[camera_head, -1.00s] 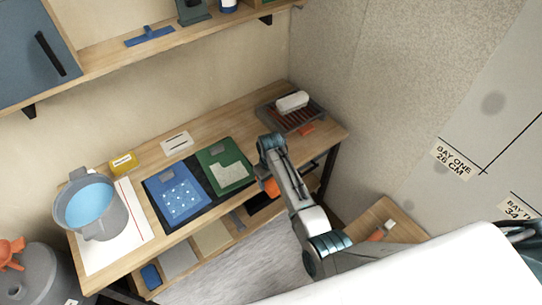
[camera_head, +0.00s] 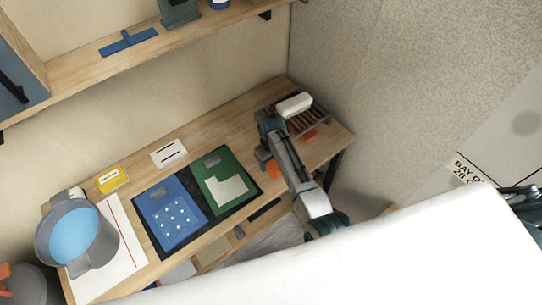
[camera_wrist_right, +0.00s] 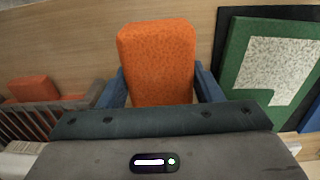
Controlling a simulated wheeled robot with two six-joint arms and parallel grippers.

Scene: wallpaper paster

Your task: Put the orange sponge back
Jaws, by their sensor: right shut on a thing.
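The orange sponge (camera_wrist_right: 157,60) is between the two blue fingers of my right gripper (camera_wrist_right: 160,92) in the right wrist view, and the fingers are shut on it. In the head view the right gripper (camera_head: 268,160) is over the right part of the workbench, beside the green board, and a bit of the orange sponge (camera_head: 273,169) shows under it. A slatted grey rack (camera_head: 318,121) stands at the bench's back right corner with a white roll on it. A second, smaller orange block (camera_head: 309,137) lies at the rack's front edge. My left gripper is not in view.
A green board (camera_head: 238,170) and a blue board (camera_head: 160,224) lie on a dark mat left of the gripper. A grey bucket of blue liquid (camera_head: 60,255) stands at far left, near a yellow box (camera_head: 112,179). A white sheet covers the lower foreground.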

